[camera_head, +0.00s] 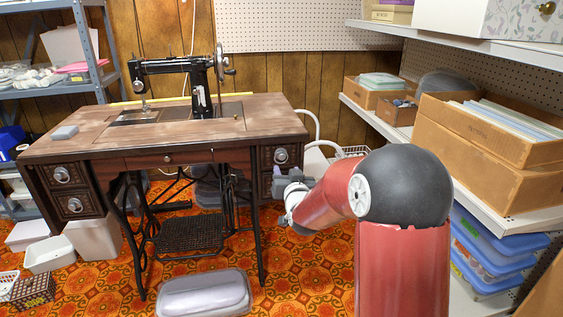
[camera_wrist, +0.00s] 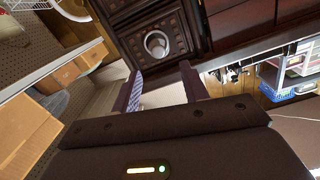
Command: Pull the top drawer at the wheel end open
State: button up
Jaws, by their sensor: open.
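The treadle sewing table (camera_head: 75,152) carries a black sewing machine (camera_head: 200,75) with its handwheel (camera_head: 222,68) at the right. The top drawer at that end (camera_head: 267,162) has a dark carved front and a round silver ring pull (camera_head: 281,156). It looks shut. My gripper (camera_head: 280,182) is just below and in front of it, hiding part of the drawer beneath. In the tilted wrist view the ring pull (camera_wrist: 157,44) lies beyond and between the fingertips of my gripper (camera_wrist: 160,72). The jaws are open and empty, apart from the pull.
A shelf unit with cardboard boxes (camera_head: 480,150) and blue-lidded bins (camera_head: 495,250) stands at the right. A grey lidded tub (camera_head: 205,293) lies on the patterned carpet before the treadle (camera_head: 190,233). White bins (camera_head: 95,240) stand at the left.

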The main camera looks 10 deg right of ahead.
aim_at(282, 158)
jog(key=shift+t, duration=0.3)
jog(key=w, duration=0.5)
jog(key=w+p, duration=0.1)
jog(key=w, duration=0.2)
jog(key=shift+w+d+f, duration=0.1)
jog(key=shift+w+f, duration=0.15)
jog(key=shift+w, duration=0.05)
grip_shut()
